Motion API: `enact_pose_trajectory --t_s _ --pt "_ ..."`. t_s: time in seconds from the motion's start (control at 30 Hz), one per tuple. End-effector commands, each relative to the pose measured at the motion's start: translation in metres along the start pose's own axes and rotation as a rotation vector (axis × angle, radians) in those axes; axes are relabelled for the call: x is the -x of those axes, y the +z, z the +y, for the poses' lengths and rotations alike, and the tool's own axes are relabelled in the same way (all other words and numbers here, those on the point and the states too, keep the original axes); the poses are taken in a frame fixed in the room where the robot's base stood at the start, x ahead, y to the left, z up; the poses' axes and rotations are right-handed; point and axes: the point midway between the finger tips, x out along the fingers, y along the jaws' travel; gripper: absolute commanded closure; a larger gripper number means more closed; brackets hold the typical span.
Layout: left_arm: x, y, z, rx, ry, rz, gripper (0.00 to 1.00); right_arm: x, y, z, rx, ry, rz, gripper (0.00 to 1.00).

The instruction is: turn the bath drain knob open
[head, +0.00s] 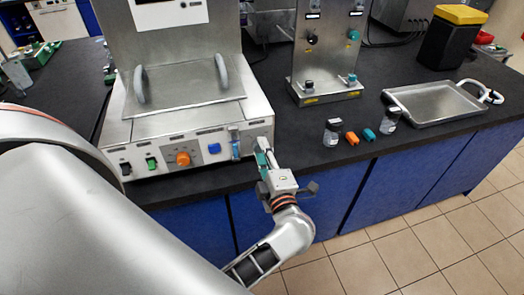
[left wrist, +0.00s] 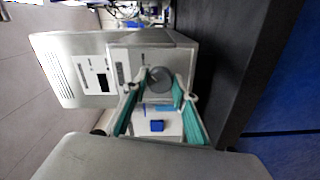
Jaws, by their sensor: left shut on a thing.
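The bath (head: 185,125) is a pale metal box with a lidded top and a row of controls along its front. The bath drain knob (left wrist: 160,79) is a round grey knob near the end of that front panel in the left wrist view. My left gripper (head: 262,146) is at the right end of the panel. In the left wrist view its teal-padded fingers (left wrist: 163,86) are on either side of the knob, shut on it. In the head view the gripper hides the knob. I cannot tell how far the knob is turned. My right gripper is not in view.
To the right stand a metal panel (head: 325,55), small vials (head: 332,131) and a metal tray (head: 435,103). The dark counter's front edge is close below.

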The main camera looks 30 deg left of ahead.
Motion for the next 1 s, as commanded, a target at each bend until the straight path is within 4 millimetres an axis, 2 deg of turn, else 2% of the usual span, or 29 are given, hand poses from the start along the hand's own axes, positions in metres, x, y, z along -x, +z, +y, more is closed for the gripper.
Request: enact_pose_trajectory --t_s 0.17,0.2,0.27,0.67,0.87,1.0 --pt "0.001 0.001 -0.001 -0.002 -0.002 -0.002 0.94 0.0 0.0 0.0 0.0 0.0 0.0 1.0" --pt "0.001 0.001 -0.001 -0.002 -0.002 -0.002 0.7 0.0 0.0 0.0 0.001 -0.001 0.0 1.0" --pt "0.001 0.001 -0.001 -0.002 -0.002 -0.002 0.56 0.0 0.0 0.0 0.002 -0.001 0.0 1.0" --pt "0.003 0.0 -0.001 0.0 -0.001 -0.001 0.56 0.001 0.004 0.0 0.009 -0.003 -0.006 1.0" --pt "0.025 0.001 -0.002 0.001 -0.005 -0.002 0.56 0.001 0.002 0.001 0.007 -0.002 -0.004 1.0" --pt "0.049 0.002 -0.002 0.001 -0.009 -0.006 0.56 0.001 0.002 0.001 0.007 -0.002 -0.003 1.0"
